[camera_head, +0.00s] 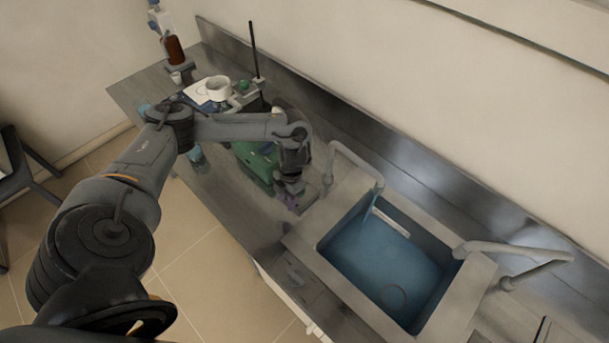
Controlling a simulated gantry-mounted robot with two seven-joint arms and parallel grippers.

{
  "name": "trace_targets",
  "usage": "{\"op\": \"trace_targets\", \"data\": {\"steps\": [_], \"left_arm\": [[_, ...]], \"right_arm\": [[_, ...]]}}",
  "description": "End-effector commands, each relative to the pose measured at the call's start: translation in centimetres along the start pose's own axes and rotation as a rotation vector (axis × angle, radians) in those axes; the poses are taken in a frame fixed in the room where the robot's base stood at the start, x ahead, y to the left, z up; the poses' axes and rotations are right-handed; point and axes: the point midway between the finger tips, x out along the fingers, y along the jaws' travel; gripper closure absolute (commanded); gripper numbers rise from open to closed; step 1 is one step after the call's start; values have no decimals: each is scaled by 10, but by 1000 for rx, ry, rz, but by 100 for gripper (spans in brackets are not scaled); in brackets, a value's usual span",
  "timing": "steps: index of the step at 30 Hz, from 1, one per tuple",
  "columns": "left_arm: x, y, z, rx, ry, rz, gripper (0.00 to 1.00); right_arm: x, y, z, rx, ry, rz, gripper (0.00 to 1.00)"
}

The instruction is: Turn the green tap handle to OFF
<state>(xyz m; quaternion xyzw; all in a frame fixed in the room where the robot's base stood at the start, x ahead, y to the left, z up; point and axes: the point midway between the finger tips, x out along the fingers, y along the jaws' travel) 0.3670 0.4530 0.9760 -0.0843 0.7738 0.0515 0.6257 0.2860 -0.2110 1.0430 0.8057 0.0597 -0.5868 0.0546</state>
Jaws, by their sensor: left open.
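My left arm reaches in from the left, and my left gripper (291,203) points down over the counter, just left of the sink. Its jaws are open, with no object clearly seen between them. A grey curved tap (358,163) stands beside it at the sink's left end, its spout over the basin. A thin bluish streak, perhaps water, hangs below the spout. A second grey tap (515,252) stands at the sink's right end. I cannot make out a green handle on either tap; the gripper and wrist may hide it. My right gripper is out of view.
The sink (385,275) has a blue basin with a pale bar inside. A green box (255,163) stands behind my left wrist. A white bowl (218,88), a thin dark rod (254,52) and a brown bottle (174,48) stand farther back. The wall is close behind.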

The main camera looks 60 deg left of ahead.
Motion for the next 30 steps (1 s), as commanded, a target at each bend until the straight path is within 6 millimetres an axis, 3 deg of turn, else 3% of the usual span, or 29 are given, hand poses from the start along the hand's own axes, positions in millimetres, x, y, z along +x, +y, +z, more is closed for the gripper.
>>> {"op": "trace_targets", "data": {"steps": [1, 6, 10, 14, 17, 30], "left_arm": [[-7, 12, 13, -18, -34, 13, 58], [-41, 35, 40, -53, -125, 32, 58], [-62, 41, 57, -67, -183, 30, 58], [-68, 40, 66, -67, -211, 24, 58], [-60, 39, 69, -65, -214, 22, 58], [7, 40, 83, -66, -212, 21, 58]], "right_arm": [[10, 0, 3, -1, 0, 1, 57], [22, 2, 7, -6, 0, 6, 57], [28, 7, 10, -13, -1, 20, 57], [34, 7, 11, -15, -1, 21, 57], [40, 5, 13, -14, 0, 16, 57], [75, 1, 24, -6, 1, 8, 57]]}}
